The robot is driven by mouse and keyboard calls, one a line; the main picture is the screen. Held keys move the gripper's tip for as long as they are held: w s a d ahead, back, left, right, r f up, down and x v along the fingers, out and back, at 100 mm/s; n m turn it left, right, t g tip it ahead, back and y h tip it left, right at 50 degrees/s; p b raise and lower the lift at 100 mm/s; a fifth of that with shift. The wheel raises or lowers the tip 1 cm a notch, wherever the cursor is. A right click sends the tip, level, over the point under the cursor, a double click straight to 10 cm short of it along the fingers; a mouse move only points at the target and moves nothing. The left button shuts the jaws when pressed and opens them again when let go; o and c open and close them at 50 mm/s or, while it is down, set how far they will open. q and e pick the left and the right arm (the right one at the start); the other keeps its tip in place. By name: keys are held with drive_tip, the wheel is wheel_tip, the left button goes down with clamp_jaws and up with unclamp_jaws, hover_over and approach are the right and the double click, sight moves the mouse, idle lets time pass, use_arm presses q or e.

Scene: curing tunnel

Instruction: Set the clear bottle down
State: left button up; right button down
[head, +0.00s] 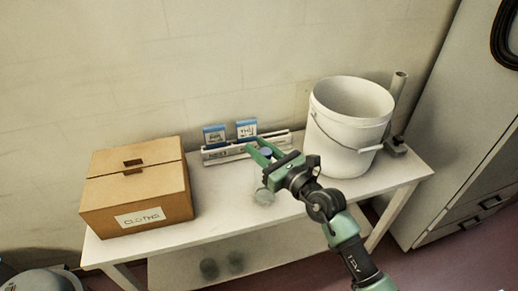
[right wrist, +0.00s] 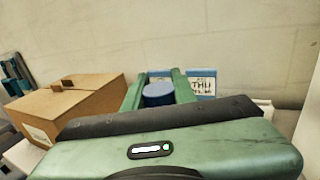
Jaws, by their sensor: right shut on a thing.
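The clear bottle (head: 264,194) is see-through and has a blue cap. It shows faintly below my right gripper (head: 262,154) in the head view, over the white table (head: 225,215). The right gripper is shut on the bottle near its cap; in the right wrist view the blue cap (right wrist: 158,92) sits between the two green fingers (right wrist: 158,88). The gripper hides part of the bottle. I cannot tell whether its base touches the table top. My left gripper is in neither view.
A cardboard box (head: 135,185) marked CLOTHS stands left on the table. A white bucket (head: 345,130) stands right, beside a grey upright tube (head: 397,95). Behind the bottle is a rack (head: 225,153) with two blue-topped cards. Bare table lies between box and bottle.

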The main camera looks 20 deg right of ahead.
drive_tip(key=c, duration=1.1)
unclamp_jaws()
drive_tip(key=shift+f, duration=0.1)
drive_tip(key=shift+c, duration=0.2)
drive_tip(key=shift+r, duration=0.2)
drive_tip(key=b+v, duration=0.2)
drive_tip(key=v, duration=1)
